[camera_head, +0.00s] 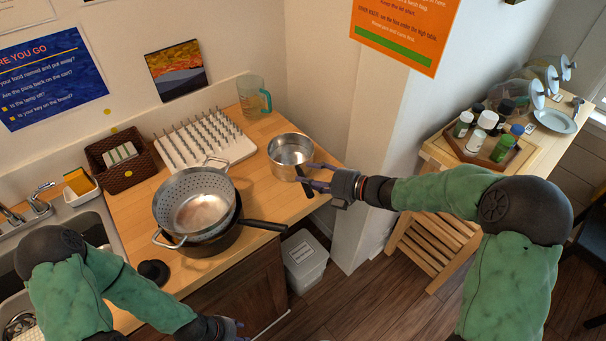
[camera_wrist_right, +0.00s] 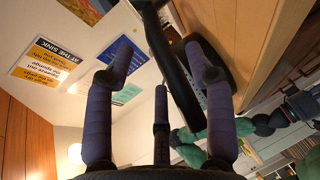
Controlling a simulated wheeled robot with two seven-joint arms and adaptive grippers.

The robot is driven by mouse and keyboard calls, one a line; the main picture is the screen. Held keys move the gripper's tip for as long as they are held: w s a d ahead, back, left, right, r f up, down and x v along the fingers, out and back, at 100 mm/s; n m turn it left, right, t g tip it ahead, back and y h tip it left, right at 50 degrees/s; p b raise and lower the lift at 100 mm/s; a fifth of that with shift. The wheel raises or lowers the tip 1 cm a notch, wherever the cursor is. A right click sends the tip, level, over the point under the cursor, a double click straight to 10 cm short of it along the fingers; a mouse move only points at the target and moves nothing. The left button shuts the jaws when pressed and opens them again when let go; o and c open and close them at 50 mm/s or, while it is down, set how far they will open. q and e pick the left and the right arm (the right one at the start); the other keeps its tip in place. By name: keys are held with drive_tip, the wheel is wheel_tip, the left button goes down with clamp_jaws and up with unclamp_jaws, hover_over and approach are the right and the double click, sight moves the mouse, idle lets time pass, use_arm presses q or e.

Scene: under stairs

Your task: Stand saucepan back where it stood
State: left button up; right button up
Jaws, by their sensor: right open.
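The steel saucepan (camera_head: 290,148) stands upright on the right end of the wooden counter (camera_head: 262,187). Its dark handle points toward the front right, to my right gripper (camera_head: 309,177). That gripper is open, with its purple fingers at the handle; I cannot tell whether they touch it. In the right wrist view the open fingers (camera_wrist_right: 165,75) show with a black handle (camera_wrist_right: 172,70) crossing near their tips. My left gripper (camera_head: 236,326) is low at the bottom edge, in front of the counter, partly cut off, its jaws unclear.
A colander (camera_head: 197,203) sits in a black pan (camera_head: 213,242) left of the saucepan. A white peg rack (camera_head: 207,139), a measuring jug (camera_head: 250,96) and a brown basket (camera_head: 118,165) stand behind. A wall corner (camera_head: 370,150) is close right of my right gripper.

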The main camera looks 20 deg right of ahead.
drive_tip(key=p+v, duration=0.1)
drive_tip(key=v, duration=0.8)
drive_tip(key=shift+p, duration=0.4)
